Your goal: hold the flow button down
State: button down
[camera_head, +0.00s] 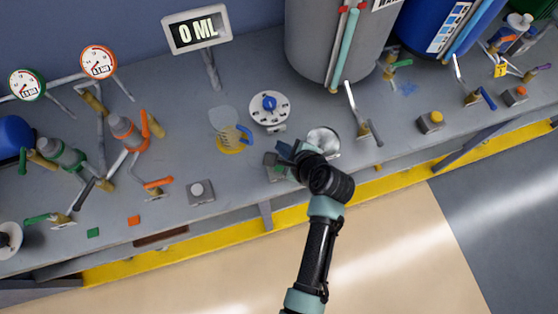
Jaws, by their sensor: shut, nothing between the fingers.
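My gripper (279,158) is over the front part of the bench, right of the jug. It is shut with nothing held. A grey block (276,175) shows partly just below my fingers; its top is hidden by them, so I cannot tell whether it is a button or whether I touch it. Other push buttons in view are a white one (197,189) on a grey box at left and a yellow one (436,117) at right. No readable label marks the flow button. The display (196,29) reads 0 ML.
A clear jug with a blue handle (243,134) stands on a yellow disc (231,146). A white dial with a blue knob (269,104) is behind my gripper. A round silvery dish (323,141) is close to its right. Valves and a large grey tank (330,45) stand around.

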jog(key=b, duration=0.8)
send_over(282, 167)
notch_tip(282, 167, down, 7)
jog(key=shift+r, duration=0.1)
jog(key=shift+f+b, duration=0.4)
jog(key=shift+f, duration=0.6)
jog(key=shift+f, duration=0.1)
dwell(0.7)
jog(key=shift+f, duration=0.3)
jog(key=shift+f+b, duration=0.3)
jog(key=shift+f, duration=0.25)
dwell(4.1)
